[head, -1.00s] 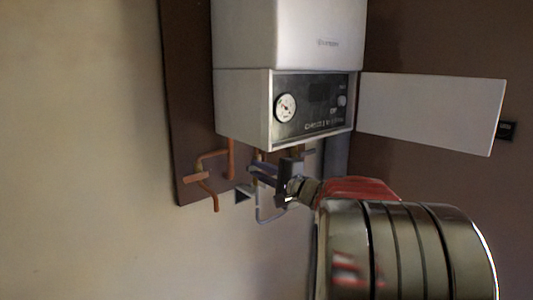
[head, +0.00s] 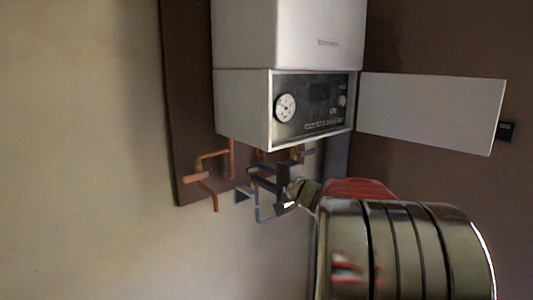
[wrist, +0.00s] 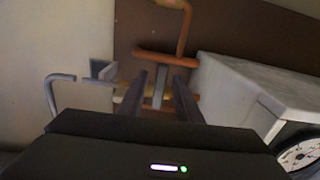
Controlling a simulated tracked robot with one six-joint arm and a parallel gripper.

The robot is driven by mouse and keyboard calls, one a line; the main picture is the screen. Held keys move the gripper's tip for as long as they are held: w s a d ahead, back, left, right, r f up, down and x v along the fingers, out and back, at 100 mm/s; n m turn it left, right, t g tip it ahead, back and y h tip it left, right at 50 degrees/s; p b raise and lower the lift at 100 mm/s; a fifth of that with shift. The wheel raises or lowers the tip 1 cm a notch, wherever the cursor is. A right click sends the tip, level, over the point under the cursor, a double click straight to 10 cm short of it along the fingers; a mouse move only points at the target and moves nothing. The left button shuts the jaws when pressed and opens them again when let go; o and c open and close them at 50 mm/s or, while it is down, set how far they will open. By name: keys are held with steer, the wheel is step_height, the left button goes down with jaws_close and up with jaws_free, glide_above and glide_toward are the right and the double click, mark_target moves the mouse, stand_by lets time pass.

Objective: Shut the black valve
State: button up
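My gripper (head: 260,178) is below the white boiler, among its pipes. In the wrist view its two dark fingers (wrist: 160,76) are apart, pointing at the pipework. A grey, lever-like bar (wrist: 160,88) shows in the gap between them, near a brass-coloured fitting (wrist: 181,93). I cannot tell whether the fingers touch the bar. No black valve handle can be told apart from the dark fingers in either view; my gripper covers part of the pipework.
The white boiler (head: 242,104) hangs above, with its panel flap (head: 430,112) open to the right. A copper pipe (head: 205,178) is left of my gripper. A grey bent pipe (wrist: 52,95) is at left in the wrist view. The pale wall at left is clear.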

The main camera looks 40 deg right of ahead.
steer(key=s, duration=1.2)
steer(key=shift+d, duration=0.15)
stand_by(0.3)
stand_by(0.4)
steer(key=a+f+n+g+y, duration=0.3)
steer(key=a+f+n+g, duration=0.1)
steer(key=a, duration=0.8)
steer(key=a+f+n+g+y, duration=0.2)
steer(key=a+f+n+g, duration=0.25)
steer(key=a, duration=0.85)
steer(key=s+a+f+n+g+h, duration=0.2)
steer(key=s+a+f+n, duration=0.2)
steer(key=s, duration=0.3)
steer(key=s+a+f+n+g+h, duration=0.2)
steer(key=s+a+f+n+h, duration=0.1)
steer(key=s, duration=0.5)
steer(key=shift+s+a+f+n+h, duration=0.3)
steer(key=shift+a+f+n, duration=0.35)
steer(key=shift+f+n, duration=0.35)
steer(key=shift+s, duration=0.1)
steer(key=shift+c, duration=0.2)
